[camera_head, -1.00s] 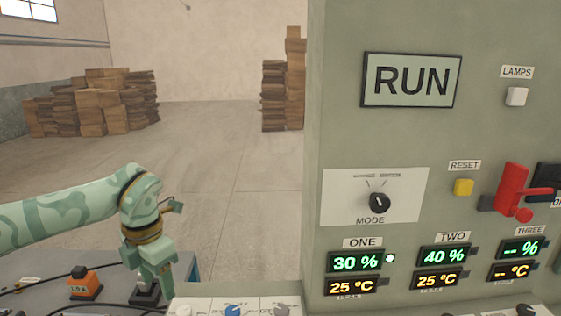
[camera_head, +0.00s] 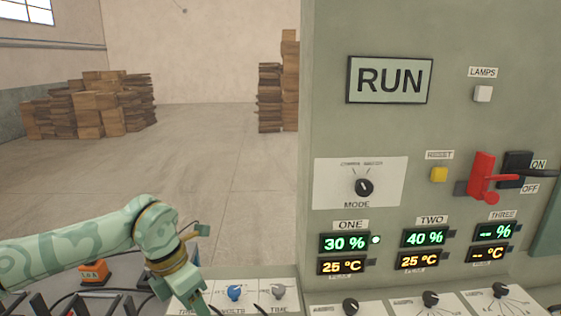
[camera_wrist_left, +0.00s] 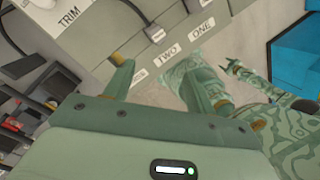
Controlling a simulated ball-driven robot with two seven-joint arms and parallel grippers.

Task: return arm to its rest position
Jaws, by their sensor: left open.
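My left arm (camera_head: 75,245), pale green with darker markings and gold bands, comes in from the left in the head view. Its wrist bends down at the bottom, in front of the left end of the console ledge. My left gripper (camera_wrist_left: 158,72) is open in the wrist view, with its two green fingers apart and nothing seen between them. In the head view its fingertips are cut off by the lower edge.
A grey-green cabinet (camera_head: 450,130) with a RUN display (camera_head: 389,80) fills the right. A ledge with knobs, including a blue one (camera_head: 235,292), runs along the bottom. An orange block (camera_head: 94,272) and black cables lie at the lower left. Open floor lies behind, with stacked boxes (camera_head: 95,105).

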